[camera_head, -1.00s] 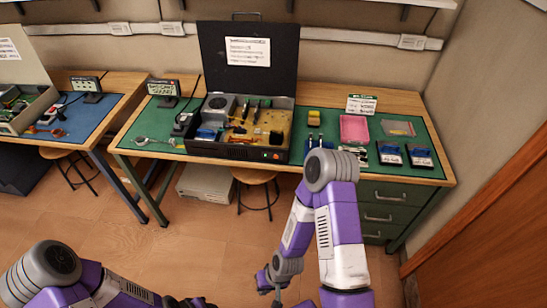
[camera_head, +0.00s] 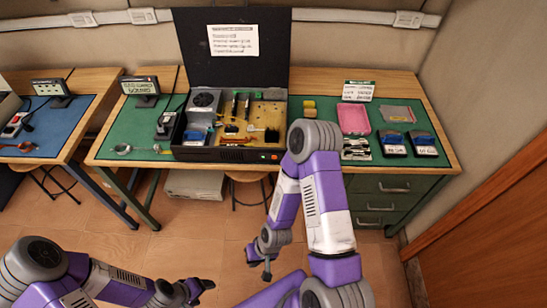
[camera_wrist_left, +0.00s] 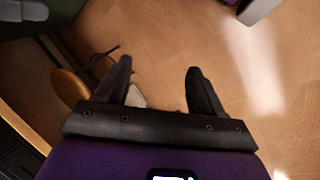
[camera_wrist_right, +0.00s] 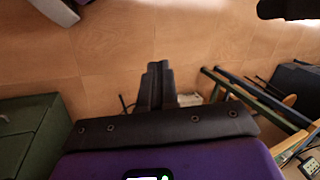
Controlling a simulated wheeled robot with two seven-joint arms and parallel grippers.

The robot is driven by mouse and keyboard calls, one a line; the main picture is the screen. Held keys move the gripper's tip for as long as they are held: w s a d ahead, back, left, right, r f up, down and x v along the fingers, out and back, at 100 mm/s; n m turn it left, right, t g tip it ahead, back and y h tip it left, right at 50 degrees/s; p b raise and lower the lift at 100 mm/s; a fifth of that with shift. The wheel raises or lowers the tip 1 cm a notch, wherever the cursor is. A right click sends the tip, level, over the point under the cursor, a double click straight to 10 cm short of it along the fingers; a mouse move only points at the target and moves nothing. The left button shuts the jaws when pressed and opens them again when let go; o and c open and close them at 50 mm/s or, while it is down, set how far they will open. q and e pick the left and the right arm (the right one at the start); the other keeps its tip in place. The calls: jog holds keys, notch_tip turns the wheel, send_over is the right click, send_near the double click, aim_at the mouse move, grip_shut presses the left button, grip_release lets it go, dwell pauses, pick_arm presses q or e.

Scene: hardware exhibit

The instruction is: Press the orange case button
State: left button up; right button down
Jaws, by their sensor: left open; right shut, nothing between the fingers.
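An open black computer case (camera_head: 215,154) stands on the green-topped bench with its lid raised. On the right of its front panel is a small orange-red button (camera_head: 274,157), beside a small green light or button (camera_head: 263,156); they are too small to make out clearly. My left gripper (camera_head: 207,285) is open and empty, low over the floor in front of the bench; its spread fingers show in the left wrist view (camera_wrist_left: 158,68). My right gripper (camera_head: 267,272) is shut and empty, below bench height; its fingers meet in the right wrist view (camera_wrist_right: 159,68). Neither touches the case.
A stool (camera_head: 248,177) and a pale box (camera_head: 195,185) are under the bench. Green drawers (camera_head: 376,201) fill its right end. A pink tray (camera_head: 353,119) and dark blue boxes lie right of the case. Another bench stands left. Floor in front is clear.

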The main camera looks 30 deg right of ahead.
aim_at(274, 157)
pick_arm(q)
jog(key=o, duration=0.4)
jog(key=shift+f+b, duration=0.8)
jog(key=shift+f, duration=0.15)
jog(key=shift+o, duration=0.6)
notch_tip(274, 157, down, 2)
jog(key=shift+f+b, duration=0.1)
jog(key=shift+b, duration=0.95)
pick_arm(e)
jog(key=w+d+r+m+t, duration=0.2)
jog(key=w+d+m+t, duration=0.35)
jog(key=w+m, duration=0.35)
pick_arm(q)
notch_tip(274, 157, down, 3)
jog(key=b, duration=0.3)
pick_arm(e)
jog(key=w+d+r+m+t+h, duration=0.1)
jog(key=w+d+r+m+t, duration=0.2)
jog(key=d, duration=0.3)
jog(key=w+d+r+m+t+h, duration=0.1)
jog(key=w+d+r+m+t, duration=0.2)
jog(key=d, duration=0.3)
jog(key=shift+w+r+m+h, duration=0.3)
jog(key=shift+w+r+m, duration=0.4)
jog(key=shift+m, duration=0.2)
jog(key=shift+d+t, duration=0.1)
jog(key=shift+t, duration=0.15)
